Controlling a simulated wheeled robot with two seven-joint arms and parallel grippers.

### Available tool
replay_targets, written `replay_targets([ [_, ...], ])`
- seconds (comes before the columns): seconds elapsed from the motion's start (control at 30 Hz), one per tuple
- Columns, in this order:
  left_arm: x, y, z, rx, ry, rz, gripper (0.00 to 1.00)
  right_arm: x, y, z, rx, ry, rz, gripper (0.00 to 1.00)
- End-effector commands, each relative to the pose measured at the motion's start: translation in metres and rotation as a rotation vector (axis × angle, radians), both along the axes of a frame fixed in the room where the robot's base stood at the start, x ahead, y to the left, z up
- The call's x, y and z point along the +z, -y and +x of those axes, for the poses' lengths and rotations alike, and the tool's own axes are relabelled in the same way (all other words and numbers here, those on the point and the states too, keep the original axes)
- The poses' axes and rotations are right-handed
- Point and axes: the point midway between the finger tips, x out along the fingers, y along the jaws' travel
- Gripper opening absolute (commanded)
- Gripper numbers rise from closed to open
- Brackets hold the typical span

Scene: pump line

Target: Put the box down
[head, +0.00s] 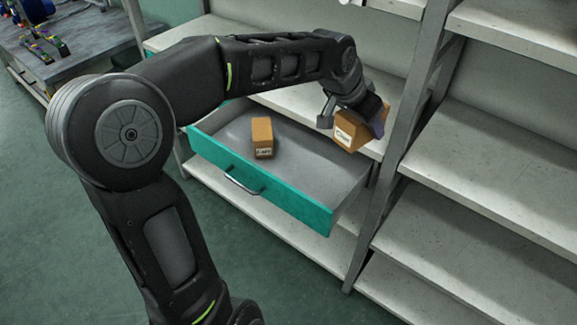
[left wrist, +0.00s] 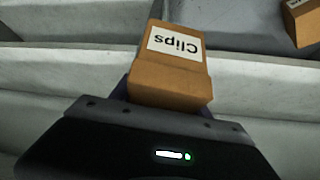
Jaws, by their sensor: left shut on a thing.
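My left gripper (head: 353,120) is shut on an orange-brown box (head: 346,133) with a white label. In the left wrist view the label on this box (left wrist: 172,75) reads "Clips", upside down. The held box is at the right back of the open drawer, by the front edge of the shelf board. I cannot tell whether it touches the board. A second orange-brown box (head: 262,131), its label too small to read surely, stands inside the drawer. It also shows in the left wrist view (left wrist: 303,22), partly cut off. My right gripper is not in view.
The drawer (head: 255,186) with a teal front is pulled out of the shelf rack; its floor is bare right of the second box. Empty grey shelves (head: 480,180) and a metal upright (head: 405,135) stand at the right. A workbench (head: 75,50) is at the top left.

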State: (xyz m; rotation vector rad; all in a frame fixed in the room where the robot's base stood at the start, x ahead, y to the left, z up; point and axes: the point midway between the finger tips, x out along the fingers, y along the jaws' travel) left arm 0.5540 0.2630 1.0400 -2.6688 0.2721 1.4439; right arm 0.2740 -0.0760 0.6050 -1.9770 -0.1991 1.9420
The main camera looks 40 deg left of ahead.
Motion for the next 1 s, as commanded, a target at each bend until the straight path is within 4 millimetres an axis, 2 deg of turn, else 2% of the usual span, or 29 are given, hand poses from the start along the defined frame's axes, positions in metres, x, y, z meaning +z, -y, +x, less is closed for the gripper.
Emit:
replay_targets([
  [0.03, -0.025, -0.016, 0.010, 0.022, 0.007, -0.002, 0.04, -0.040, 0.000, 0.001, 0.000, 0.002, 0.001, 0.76],
  [0.2, -0.044, -0.073, 0.029, 0.100, 0.006, -0.002, 0.04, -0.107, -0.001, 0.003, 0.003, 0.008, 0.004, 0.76],
  [0.4, -0.060, -0.130, 0.032, 0.178, -0.001, -0.002, 0.04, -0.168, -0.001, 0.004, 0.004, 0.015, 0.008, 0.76],
  [0.5, -0.062, -0.148, 0.030, 0.202, -0.003, -0.001, 0.04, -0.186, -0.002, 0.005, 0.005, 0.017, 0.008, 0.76],
  [0.6, -0.062, -0.159, 0.027, 0.218, -0.005, -0.002, 0.04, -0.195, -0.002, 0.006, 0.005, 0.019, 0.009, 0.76],
  [1.0, -0.057, -0.165, 0.025, 0.227, -0.006, 0.000, 0.04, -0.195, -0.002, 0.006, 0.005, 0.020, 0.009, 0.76],
])
